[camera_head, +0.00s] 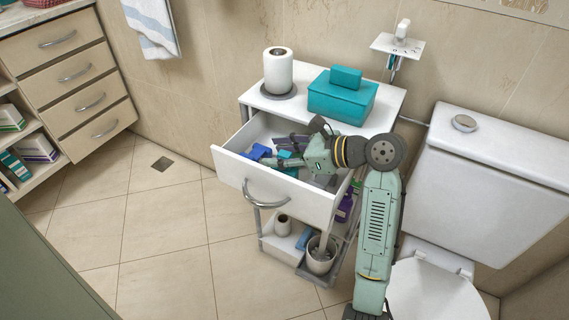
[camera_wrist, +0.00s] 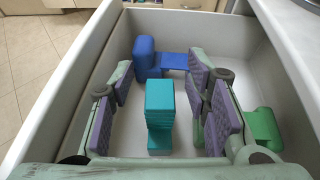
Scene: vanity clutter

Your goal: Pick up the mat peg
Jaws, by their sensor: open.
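My gripper (camera_head: 297,162) reaches down into the open white drawer (camera_head: 268,190) of the small cabinet. In the wrist view my gripper (camera_wrist: 160,88) is open, its purple-padded fingers apart on either side of a teal stepped block (camera_wrist: 172,95). Both fingers look clear of the block. A blue piece (camera_wrist: 146,58) with a flat arm lies beyond the block near the far wall; it also shows in the head view (camera_head: 260,151). A green piece (camera_wrist: 263,126) lies right of the right finger, partly hidden. I cannot tell which of these is the mat peg.
Drawer walls (camera_wrist: 68,100) stand close around my gripper. On the cabinet top are a white roll (camera_head: 278,70) and a teal box (camera_head: 342,97). A toilet (camera_head: 490,180) stands to the right. Shelves below hold a small pot (camera_head: 320,262). The floor at left is clear.

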